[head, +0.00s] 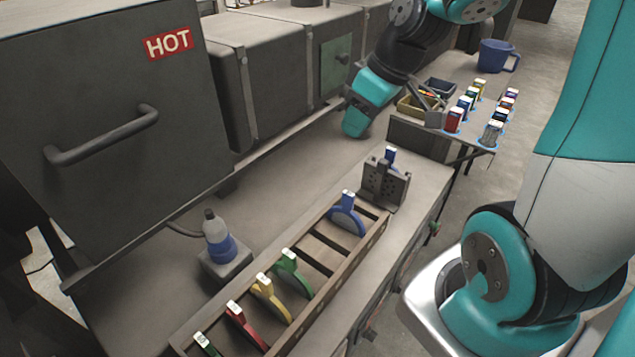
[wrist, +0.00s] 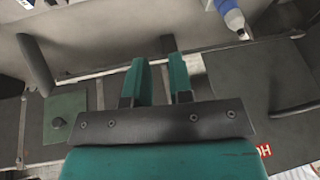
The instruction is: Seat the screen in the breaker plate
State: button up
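The dark grey breaker plate (head: 371,190), a block with small holes, stands at the far end of the bench in the head view. A blue tab with a white top (head: 391,155) sticks up at its back; I cannot tell whether it is part of a screen in the plate. Round screens with coloured tabs stand in a wooden rack: blue (head: 347,215), green (head: 291,268), yellow (head: 270,298), red (head: 243,325) and dark green (head: 205,345). My gripper (head: 357,122) is above the bench left of the plate. In the wrist view its fingers (wrist: 157,65) are apart and empty.
A bottle with a blue base (head: 218,238) stands on a small block left of the rack. The machine's "HOT" door (head: 110,100) and housing border the left. A side table (head: 430,133) with trays, several coloured pieces and a blue mug (head: 493,56) is behind.

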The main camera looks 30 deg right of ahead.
jog(key=s+a+r+n+g+y, duration=0.1)
jog(key=s+a+r+n+g, duration=0.1)
jog(key=s+a, duration=1.2)
jog(key=a+r+g, duration=0.1)
jog(key=a+r, duration=0.1)
jog(key=a, duration=0.2)
